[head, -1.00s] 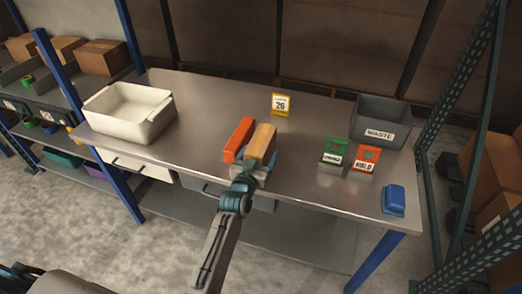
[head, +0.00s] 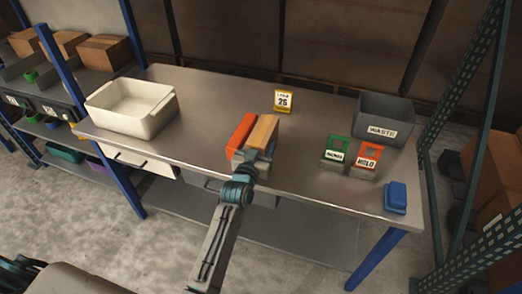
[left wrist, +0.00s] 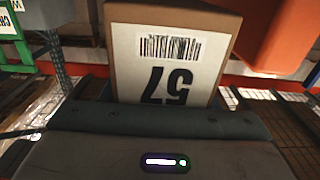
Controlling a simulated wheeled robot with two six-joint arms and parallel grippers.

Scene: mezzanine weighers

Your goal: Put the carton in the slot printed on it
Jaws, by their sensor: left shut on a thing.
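A brown carton (head: 263,134) is in my left gripper (head: 247,165), which is shut on its near end over the middle of the table. In the left wrist view the carton (left wrist: 128,40) fills the upper middle. Its white label (left wrist: 165,65) has a barcode and the number 57, upside down in the picture. An orange block-like object (head: 241,131) is close along the carton's left side; I cannot tell whether they touch. No slot marked 57 is readable. My right gripper is not in view.
On the steel table (head: 200,85) are a white bin (head: 151,125) at left, a yellow numbered sign (head: 284,100) at back, a grey WASTE bin (head: 400,112), a green holder (head: 337,146), a red HOLD holder (head: 370,155) and a blue object (head: 396,196) at right.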

